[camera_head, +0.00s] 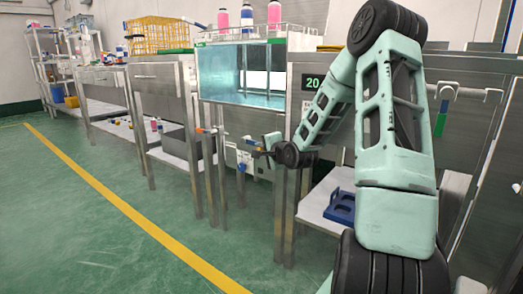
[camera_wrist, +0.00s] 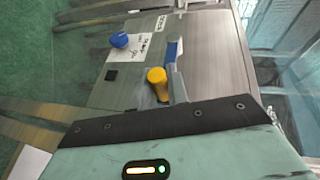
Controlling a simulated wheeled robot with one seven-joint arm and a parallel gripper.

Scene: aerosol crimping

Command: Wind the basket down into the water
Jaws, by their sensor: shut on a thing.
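Pale blue water shows through the tank's clear front. My gripper (camera_head: 258,147) is at the front of the stand below the tank. In the wrist view my gripper (camera_wrist: 166,82) is shut on a yellow knob (camera_wrist: 156,76), which it partly hides. A blue-ended lever (camera_wrist: 173,52) shows just beside the knob. How the knob joins the basket is hidden.
A blue round knob (camera_wrist: 119,40) and a white label are on the metal panel nearby. A green-lit display (camera_head: 312,82) is right of the tank. A blue holder (camera_head: 341,207) lies on a low shelf. A yellow crate (camera_head: 157,34) stands at left. The green floor in front is clear.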

